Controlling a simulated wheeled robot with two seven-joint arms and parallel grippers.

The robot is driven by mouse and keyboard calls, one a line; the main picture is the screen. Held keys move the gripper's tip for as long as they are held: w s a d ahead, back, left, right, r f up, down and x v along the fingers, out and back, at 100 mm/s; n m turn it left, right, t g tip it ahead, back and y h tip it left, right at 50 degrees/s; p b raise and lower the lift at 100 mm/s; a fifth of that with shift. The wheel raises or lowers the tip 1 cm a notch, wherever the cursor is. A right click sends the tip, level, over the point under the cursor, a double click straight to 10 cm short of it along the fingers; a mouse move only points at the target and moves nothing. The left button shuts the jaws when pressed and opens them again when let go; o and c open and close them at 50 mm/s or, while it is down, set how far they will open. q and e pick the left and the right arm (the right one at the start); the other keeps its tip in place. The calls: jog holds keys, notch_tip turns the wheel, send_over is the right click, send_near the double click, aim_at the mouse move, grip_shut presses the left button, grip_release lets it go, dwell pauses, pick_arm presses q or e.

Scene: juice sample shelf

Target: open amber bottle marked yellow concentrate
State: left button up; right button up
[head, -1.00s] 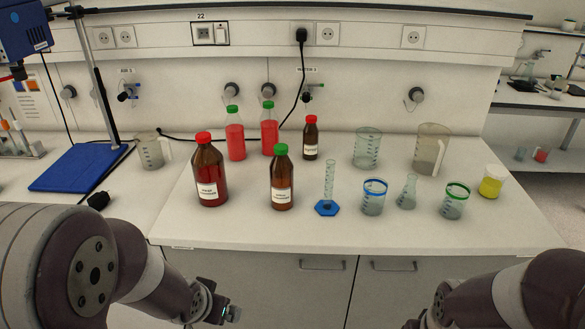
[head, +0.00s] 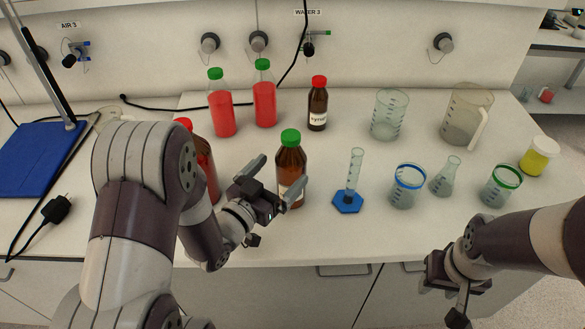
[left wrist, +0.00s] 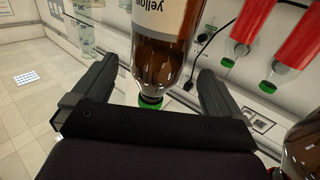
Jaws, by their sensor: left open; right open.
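The amber bottle with a green cap (head: 290,165) stands upright on the bench in the head view. Its label faces front and is partly hidden by my left gripper. In the left wrist view the amber bottle (left wrist: 160,55) appears upside down, with "yellow" readable on its label and its green cap (left wrist: 150,102) on. My right gripper (head: 455,295) is open and empty, low at the right in front of the bench edge.
A red-capped amber bottle (head: 205,160) is partly hidden behind my left arm. A small red-capped bottle (head: 317,108) and two red-liquid bottles (head: 223,112) stand behind. A blue-based cylinder (head: 348,202), a blue-rimmed beaker (head: 407,187) and other glassware stand to the right.

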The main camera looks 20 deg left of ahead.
aim_at(295, 130)
pick_arm(q)
jog(key=x, duration=0.3)
jog(key=p+x, duration=0.1)
jog(key=x, duration=0.2)
jog(key=shift+d+f, duration=0.25)
jog(key=shift+d, duration=0.05)
jog(key=shift+w+f, duration=0.1)
jog(key=shift+w, duration=0.15)
jog(key=c, duration=1.4)
jog(key=shift+o, duration=0.3)
notch_tip(295, 130, up, 10)
jog(key=shift+s+r, duration=0.1)
jog(key=o, duration=0.6)
jog(key=shift+c, duration=0.2)
jog(key=c, duration=0.8)
jog(key=shift+a, duration=0.1)
